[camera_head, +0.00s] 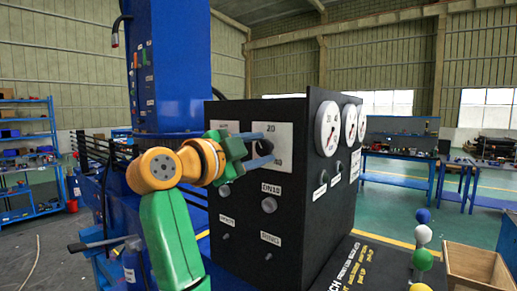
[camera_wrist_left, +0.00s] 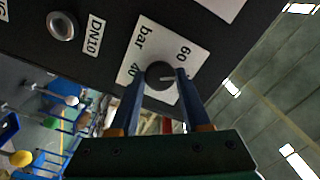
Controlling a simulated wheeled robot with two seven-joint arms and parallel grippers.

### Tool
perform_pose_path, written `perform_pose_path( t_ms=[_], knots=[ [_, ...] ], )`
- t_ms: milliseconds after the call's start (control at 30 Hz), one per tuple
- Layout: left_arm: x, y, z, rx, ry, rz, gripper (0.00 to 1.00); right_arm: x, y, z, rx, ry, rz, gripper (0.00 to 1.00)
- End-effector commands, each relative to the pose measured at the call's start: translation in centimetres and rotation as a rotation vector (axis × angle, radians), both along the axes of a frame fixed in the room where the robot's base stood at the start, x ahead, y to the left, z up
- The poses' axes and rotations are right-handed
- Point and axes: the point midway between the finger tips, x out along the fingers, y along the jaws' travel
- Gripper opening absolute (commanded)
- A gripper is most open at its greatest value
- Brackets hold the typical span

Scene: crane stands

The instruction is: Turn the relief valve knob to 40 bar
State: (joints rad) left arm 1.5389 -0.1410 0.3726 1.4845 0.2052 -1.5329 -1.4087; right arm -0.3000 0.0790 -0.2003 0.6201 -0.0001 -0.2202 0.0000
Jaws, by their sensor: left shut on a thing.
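The black relief valve knob (camera_wrist_left: 158,73) sits on a white scale plate (camera_wrist_left: 150,45) marked bar, with 40 and 60 readable in the left wrist view. A pale pointer line on the knob points to the right there, toward the side of the 60; the exact reading cannot be told. My left gripper (camera_wrist_left: 161,80) is shut on the knob, with one blue finger on each side. In the head view my left gripper (camera_head: 268,153) reaches the plate (camera_head: 285,135) on the black panel from the left and partly covers the knob. My right gripper is not in view.
The black panel (camera_head: 310,215) carries smaller knobs, one labelled DN10 (camera_head: 269,204), and round gauges (camera_head: 328,129) on its right face. A blue column (camera_head: 180,60) stands behind my arm. Coloured balls (camera_head: 423,235) and a wooden box (camera_head: 478,266) are at the lower right.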

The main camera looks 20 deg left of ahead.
Motion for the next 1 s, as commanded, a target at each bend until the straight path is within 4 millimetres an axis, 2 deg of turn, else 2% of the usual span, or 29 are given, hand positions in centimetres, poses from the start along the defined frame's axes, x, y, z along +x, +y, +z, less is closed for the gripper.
perform_pose_path(
  t_ms=[367, 1000],
  knots=[
    [0.0, 0.1, -0.1, -0.074, 0.029, 0.003, 0.00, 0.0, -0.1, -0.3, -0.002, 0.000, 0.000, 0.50],
    [0.1, 0.0, -0.3, -0.606, 0.226, 0.001, 0.00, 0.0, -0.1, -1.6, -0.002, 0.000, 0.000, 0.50]
  ],
)
